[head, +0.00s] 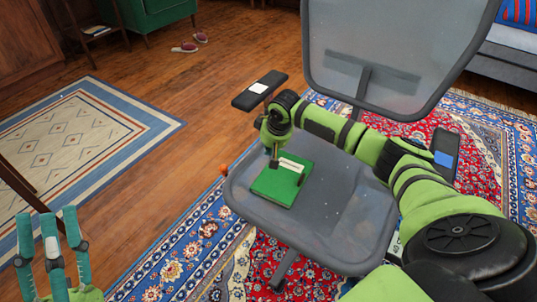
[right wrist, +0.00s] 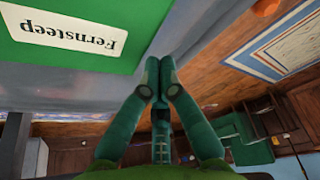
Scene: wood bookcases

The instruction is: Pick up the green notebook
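The green notebook (head: 272,187) lies on the grey seat of the office chair (head: 335,220), with a pale label on its cover. In the right wrist view the notebook (right wrist: 70,55) fills the upper left, its label "Fernsteep" upside down. My right gripper (head: 275,158) reaches down at the notebook's far left edge in the head view. In the right wrist view the right gripper (right wrist: 158,75) has its fingertips together beside the notebook, with nothing visible between them. My left gripper (head: 48,225) is at the lower left, fingers up, spread and empty.
The chair's backrest (head: 390,55) rises behind the seat, and a dark armrest (head: 260,89) stands near my right wrist. A small orange object (head: 224,169) shows at the seat's left edge. Patterned rugs cover part of the wood floor (head: 190,95).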

